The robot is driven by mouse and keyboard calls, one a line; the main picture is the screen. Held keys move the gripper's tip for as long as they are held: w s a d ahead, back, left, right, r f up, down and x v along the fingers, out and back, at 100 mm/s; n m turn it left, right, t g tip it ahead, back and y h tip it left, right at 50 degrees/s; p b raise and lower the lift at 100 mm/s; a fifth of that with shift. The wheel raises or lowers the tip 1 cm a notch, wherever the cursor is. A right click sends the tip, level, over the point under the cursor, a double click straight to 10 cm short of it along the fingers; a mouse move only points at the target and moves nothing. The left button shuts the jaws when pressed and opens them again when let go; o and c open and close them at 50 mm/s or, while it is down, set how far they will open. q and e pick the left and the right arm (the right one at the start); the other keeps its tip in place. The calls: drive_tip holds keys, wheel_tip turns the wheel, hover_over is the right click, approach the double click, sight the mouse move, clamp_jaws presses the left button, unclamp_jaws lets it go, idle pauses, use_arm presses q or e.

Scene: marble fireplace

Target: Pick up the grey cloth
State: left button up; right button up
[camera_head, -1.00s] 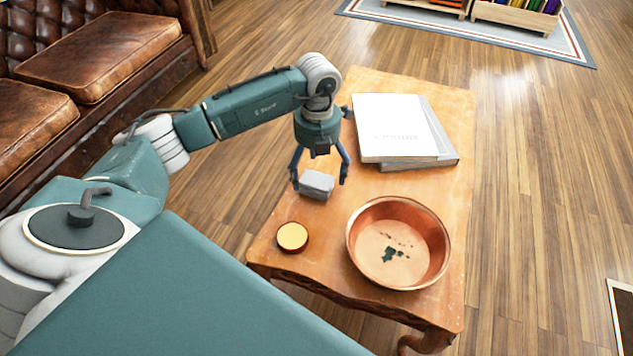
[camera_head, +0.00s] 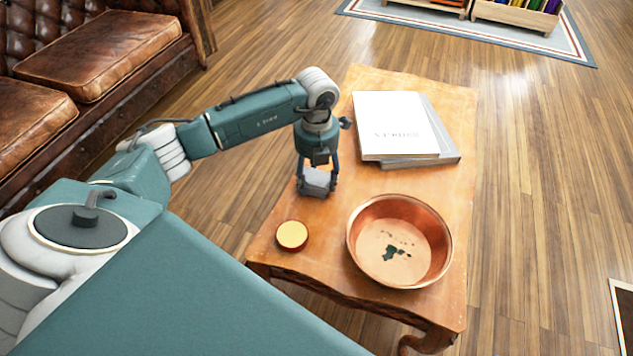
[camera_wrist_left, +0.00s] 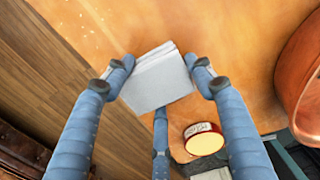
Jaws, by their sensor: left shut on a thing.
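The grey cloth (camera_head: 318,179) is a small folded block on the wooden table, left of its middle. It also shows in the left wrist view (camera_wrist_left: 157,80) as a pale grey stack of layers. My left gripper (camera_head: 317,188) points down over the cloth and is shut on it, with fingers at its two sides. In the left wrist view the fingertips (camera_wrist_left: 162,78) press the cloth's left and right ends. I cannot tell whether the cloth is clear of the table. My right gripper is not in view.
The wooden table (camera_head: 330,240) also holds a copper bowl (camera_head: 364,222) with dark bits inside, a round yellow-topped tin (camera_head: 292,235) and stacked books (camera_head: 392,130). A brown leather sofa (camera_head: 100,55) stands at the left. Open wood floor lies right of the table.

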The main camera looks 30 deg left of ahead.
use_arm(q)
drive_tip(key=shift+r, duration=0.1)
drive_tip(key=shift+r, duration=0.2)
wheel_tip(320, 180, up, 3)
drive_tip(key=shift+f+p, duration=0.1)
drive_tip(key=shift+p, duration=0.35)
wheel_tip(320, 180, up, 11)
drive_tip(key=p, duration=0.2)
wheel_tip(320, 180, up, 4)
drive_tip(key=p, duration=0.1)
hover_over(316, 177)
drive_tip(key=shift+d+r, duration=0.1)
drive_tip(key=shift+r, duration=0.75)
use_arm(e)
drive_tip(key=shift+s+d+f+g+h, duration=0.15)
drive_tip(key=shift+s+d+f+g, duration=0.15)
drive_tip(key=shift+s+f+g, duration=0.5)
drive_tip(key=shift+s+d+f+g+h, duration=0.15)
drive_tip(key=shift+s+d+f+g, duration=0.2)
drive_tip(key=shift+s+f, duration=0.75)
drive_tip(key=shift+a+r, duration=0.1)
